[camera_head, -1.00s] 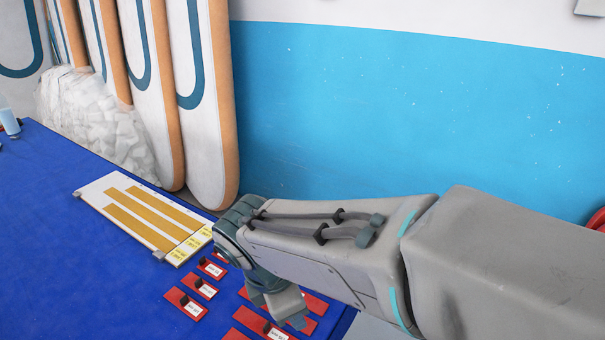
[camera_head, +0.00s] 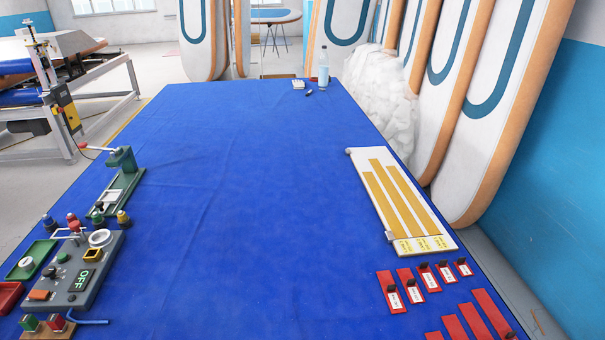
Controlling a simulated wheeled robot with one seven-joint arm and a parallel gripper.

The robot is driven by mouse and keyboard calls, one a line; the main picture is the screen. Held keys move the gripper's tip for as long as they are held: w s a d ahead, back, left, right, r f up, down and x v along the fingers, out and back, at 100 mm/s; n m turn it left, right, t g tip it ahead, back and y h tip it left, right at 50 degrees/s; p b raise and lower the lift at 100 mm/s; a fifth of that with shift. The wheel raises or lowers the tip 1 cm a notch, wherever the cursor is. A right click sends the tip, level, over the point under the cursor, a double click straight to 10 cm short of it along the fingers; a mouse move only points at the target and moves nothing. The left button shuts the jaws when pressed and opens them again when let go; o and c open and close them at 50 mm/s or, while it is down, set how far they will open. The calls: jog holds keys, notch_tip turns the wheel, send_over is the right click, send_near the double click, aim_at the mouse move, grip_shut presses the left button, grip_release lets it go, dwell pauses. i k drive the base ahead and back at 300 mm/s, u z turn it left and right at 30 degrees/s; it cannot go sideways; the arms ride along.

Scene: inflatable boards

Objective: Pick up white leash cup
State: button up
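A round white cup-like piece (camera_head: 100,238) sits at the top right corner of a grey control box (camera_head: 75,285) at the lower left of the blue table. A smaller whitish round piece (camera_head: 27,263) lies in a green tray (camera_head: 38,250) left of that box. I cannot tell for sure which of these is the white leash cup. My gripper and arm are not in view now.
The blue table (camera_head: 235,190) is clear in its middle. A green press (camera_head: 122,175) stands at its left edge. A white board with yellow strips (camera_head: 408,232) and red tags (camera_head: 392,293) lie right. A bottle (camera_head: 323,68) stands at the far end.

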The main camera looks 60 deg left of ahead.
aim_at(28, 263)
jog(key=u, duration=4.55)
jog(key=k, duration=1.05)
jog(key=u, duration=0.9)
jog(key=i, duration=1.55)
jog(key=z, duration=0.4)
jog(key=i, duration=1.6)
jog(key=z, duration=0.2)
